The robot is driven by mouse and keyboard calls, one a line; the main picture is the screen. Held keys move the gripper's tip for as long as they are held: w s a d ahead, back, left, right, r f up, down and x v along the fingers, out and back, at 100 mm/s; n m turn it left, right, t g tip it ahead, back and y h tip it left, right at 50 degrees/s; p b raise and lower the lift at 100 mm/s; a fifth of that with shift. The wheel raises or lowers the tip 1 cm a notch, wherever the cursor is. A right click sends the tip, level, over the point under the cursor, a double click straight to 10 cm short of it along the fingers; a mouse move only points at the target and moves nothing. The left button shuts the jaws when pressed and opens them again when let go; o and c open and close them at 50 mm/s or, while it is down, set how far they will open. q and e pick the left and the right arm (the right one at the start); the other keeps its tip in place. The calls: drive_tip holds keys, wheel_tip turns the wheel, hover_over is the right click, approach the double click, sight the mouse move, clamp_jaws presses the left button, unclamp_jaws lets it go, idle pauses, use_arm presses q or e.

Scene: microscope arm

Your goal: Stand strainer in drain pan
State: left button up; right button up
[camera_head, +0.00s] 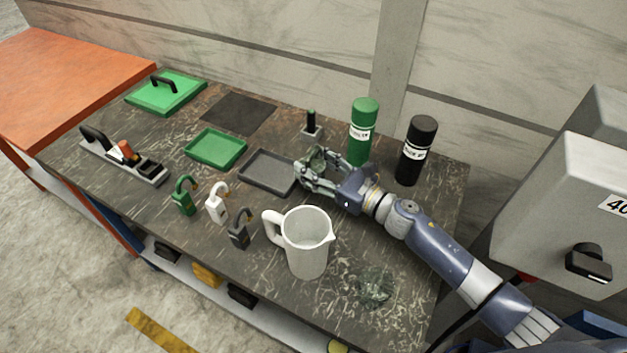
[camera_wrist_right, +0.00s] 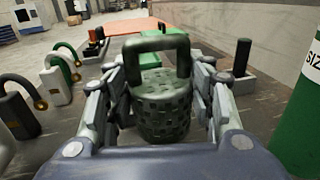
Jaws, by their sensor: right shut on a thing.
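The strainer (camera_wrist_right: 160,100) is a dark green, mottled, perforated basket with a square loop handle on top. It stands upright between the fingers of my right gripper (camera_wrist_right: 160,112), which is shut on it. In the head view, the right gripper (camera_head: 312,172) is at the right edge of a shallow dark grey tray (camera_head: 268,172), and the strainer (camera_head: 317,157) is partly hidden by the fingers. A shallow green tray (camera_head: 215,148) lies left of the grey one. The frames do not settle which tray is the drain pan. My left gripper is not in view.
A green bottle (camera_head: 362,135) and a black bottle (camera_head: 416,150) stand right of the gripper. A white pitcher (camera_head: 307,245) and padlocks (camera_head: 216,205) stand in front. A small black-handled block (camera_head: 311,128) is behind. A mottled greenish patch (camera_head: 374,287) lies at front right.

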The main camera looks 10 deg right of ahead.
wheel_tip(320, 180, down, 3)
drive_tip(key=shift+s+f+b, duration=0.1)
drive_tip(key=shift+s+b, duration=0.05)
drive_tip(key=shift+b, duration=1.05)
drive_tip(key=shift+f, duration=0.15)
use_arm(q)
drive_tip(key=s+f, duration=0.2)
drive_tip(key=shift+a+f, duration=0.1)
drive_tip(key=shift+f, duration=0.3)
use_arm(e)
drive_tip(key=o, duration=1.1)
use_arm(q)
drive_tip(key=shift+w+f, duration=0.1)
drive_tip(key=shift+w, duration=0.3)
